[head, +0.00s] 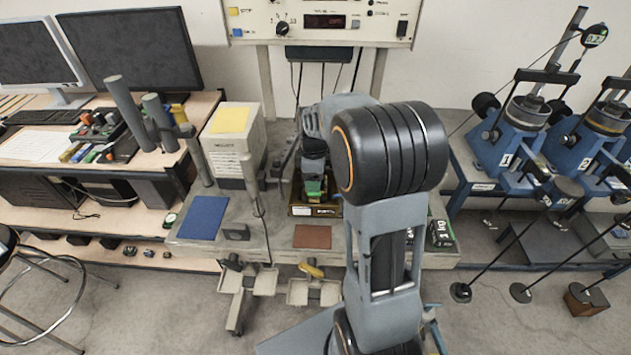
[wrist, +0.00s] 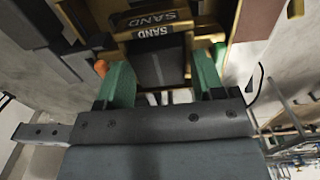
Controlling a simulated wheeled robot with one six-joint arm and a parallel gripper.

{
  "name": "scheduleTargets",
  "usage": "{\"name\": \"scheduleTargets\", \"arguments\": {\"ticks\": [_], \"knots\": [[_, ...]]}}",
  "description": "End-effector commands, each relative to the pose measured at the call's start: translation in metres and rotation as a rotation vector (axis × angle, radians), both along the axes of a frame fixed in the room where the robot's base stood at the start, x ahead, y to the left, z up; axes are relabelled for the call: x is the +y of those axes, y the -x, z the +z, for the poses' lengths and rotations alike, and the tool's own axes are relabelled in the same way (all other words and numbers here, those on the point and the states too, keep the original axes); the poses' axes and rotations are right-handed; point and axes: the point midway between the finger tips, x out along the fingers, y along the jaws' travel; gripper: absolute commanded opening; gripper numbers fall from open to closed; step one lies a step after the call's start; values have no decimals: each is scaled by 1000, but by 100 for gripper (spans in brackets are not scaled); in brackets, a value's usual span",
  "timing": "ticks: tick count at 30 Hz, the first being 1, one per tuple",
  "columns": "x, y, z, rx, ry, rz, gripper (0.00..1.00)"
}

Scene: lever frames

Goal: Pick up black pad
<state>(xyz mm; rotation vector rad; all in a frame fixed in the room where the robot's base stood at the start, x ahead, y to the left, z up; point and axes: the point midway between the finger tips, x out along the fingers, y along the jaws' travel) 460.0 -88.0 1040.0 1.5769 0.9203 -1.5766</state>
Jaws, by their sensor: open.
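My gripper (head: 315,187) reaches down over a brown open box (head: 298,208) on the grey bench, behind my arm. In the wrist view, my gripper (wrist: 162,66) is open, with its green fingers apart. A dark block (wrist: 158,68) marked SAND lies between and just beyond the fingers. I cannot tell whether they touch it. Another strip marked SAND (wrist: 153,20) shows behind it, inside the box. I cannot tell for sure which thing is the black pad. Dark labelled pieces (head: 441,233) lie at the bench's right end, partly behind my arm.
Upright posts (head: 252,185) and a cream box with yellow top (head: 232,120) stand left of my gripper. Blue machines (head: 510,150) stand right.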

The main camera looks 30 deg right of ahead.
Motion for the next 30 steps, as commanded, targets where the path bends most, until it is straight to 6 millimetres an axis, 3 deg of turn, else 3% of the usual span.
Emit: {"name": "scheduleTargets", "arguments": {"ticks": [2, 16, 25, 30], "knots": [[0, 0, 0, 0, 0, 0, 58], [0, 0, 0, 0, 0, 0, 13], [0, 0, 3, -2, 0, 0, 12], [0, -1, 15, -4, 1, 0, 12]]}}
